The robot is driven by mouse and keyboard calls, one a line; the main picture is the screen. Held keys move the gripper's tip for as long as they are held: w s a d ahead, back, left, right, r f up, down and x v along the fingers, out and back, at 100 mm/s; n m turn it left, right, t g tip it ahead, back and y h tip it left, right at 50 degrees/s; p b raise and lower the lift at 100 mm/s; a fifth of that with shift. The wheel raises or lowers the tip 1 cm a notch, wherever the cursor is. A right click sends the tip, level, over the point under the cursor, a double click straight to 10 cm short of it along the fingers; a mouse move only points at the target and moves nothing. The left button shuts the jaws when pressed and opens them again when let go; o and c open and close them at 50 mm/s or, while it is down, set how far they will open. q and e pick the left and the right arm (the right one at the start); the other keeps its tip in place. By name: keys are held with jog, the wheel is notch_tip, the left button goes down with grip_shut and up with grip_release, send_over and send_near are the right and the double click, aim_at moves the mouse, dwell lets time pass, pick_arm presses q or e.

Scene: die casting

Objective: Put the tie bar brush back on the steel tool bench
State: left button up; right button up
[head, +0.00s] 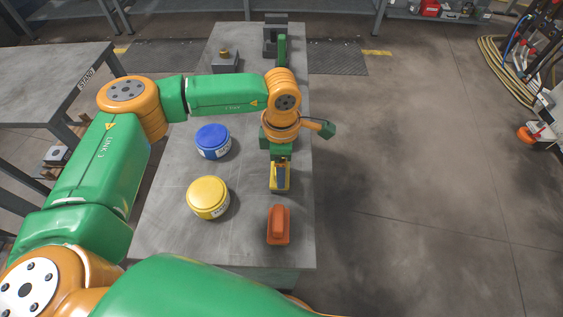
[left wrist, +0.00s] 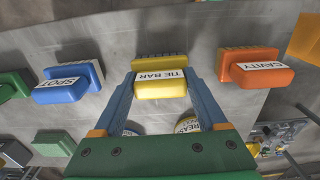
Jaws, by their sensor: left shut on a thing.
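The yellow tie bar brush (left wrist: 160,90), with a white TIE BAR label, is between the two blue-grey fingers of my left gripper (left wrist: 154,86), which is shut on it. In the head view the left gripper (head: 280,170) points down over the right side of the steel tool bench (head: 240,235), and a little of the yellow brush (head: 280,188) shows at its fingertips. The brush's bristles face the bench top. I cannot tell whether they touch it. My right gripper is not in view.
The orange CAVITY brush (head: 278,226) stands on the near side; the blue SPOT brush (left wrist: 68,82) is on the other side. A blue tub (head: 213,142) and a yellow tub (head: 208,198) stand left of the gripper. Floor lies right of the bench edge.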

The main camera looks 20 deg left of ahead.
pick_arm(q)
jog(key=shift+f, duration=0.15)
jog(key=o, duration=1.2)
jog(key=shift+o, duration=0.2)
jog(key=shift+r, duration=0.45)
notch_tip(320, 180, up, 12)
jog(key=b, duration=0.1)
jog(key=shift+f+b, duration=0.25)
jog(key=shift+b, duration=0.15)
